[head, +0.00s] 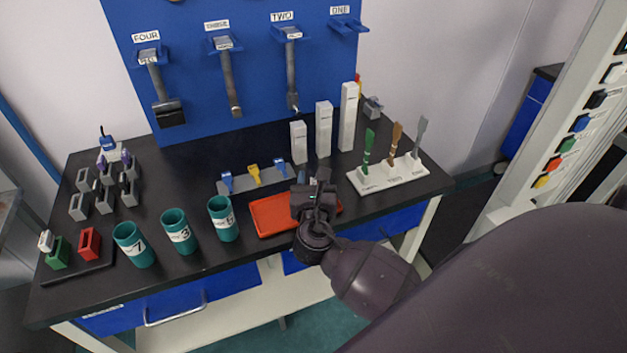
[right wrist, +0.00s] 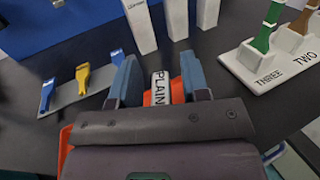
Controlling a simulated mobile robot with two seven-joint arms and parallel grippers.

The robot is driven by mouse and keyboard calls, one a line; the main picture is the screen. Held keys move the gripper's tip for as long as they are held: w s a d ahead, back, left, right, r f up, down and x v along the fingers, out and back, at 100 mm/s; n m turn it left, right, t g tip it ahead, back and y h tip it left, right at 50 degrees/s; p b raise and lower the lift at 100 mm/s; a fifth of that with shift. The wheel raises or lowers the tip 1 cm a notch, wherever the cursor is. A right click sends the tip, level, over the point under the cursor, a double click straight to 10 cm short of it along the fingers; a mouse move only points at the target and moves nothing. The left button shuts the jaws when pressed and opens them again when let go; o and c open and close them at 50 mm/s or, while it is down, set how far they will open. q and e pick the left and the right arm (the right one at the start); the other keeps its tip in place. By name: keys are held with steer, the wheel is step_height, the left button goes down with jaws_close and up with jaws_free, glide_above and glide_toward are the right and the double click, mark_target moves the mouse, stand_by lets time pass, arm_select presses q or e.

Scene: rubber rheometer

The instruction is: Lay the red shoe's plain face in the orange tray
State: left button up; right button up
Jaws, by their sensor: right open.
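The orange tray (head: 270,222) lies on the black bench, partly covered by my right gripper (head: 318,178). In the right wrist view the open fingers (right wrist: 160,85) point away over the tray (right wrist: 66,138). A white label reading PLAIN (right wrist: 158,90) and a red-orange patch (right wrist: 178,92) show between them. I cannot tell whether that patch is the shoe or the tray, or whether the fingers touch it. My left gripper is out of view.
Teal cups (head: 177,232) stand left of the tray. A grey rack with blue and yellow clips (head: 255,176) lies behind it. White columns (head: 323,130) rise behind, and a white stand with coloured paddles (head: 386,178) is at the right.

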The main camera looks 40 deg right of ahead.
steer(key=v, duration=1.2)
steer(key=s+d+f+m+g+y, duration=0.1)
steer(key=s+d+f+m+g, duration=0.25)
steer(key=m, duration=0.45)
steer(key=s+d+f+m+g+y, duration=0.2)
steer(key=s+m+g, duration=0.25)
steer(key=m, duration=0.25)
steer(key=s+a+m+g+y, duration=0.4)
steer(key=s+m+y, duration=0.3)
steer(key=s+m, duration=0.55)
steer(key=w+f+t, duration=0.8)
steer(key=w+f, duration=0.1)
steer(key=f, duration=0.2)
steer(key=shift+d+f+t, duration=0.25)
steer(key=shift+f+t, duration=0.05)
steer(key=shift+f, duration=0.1)
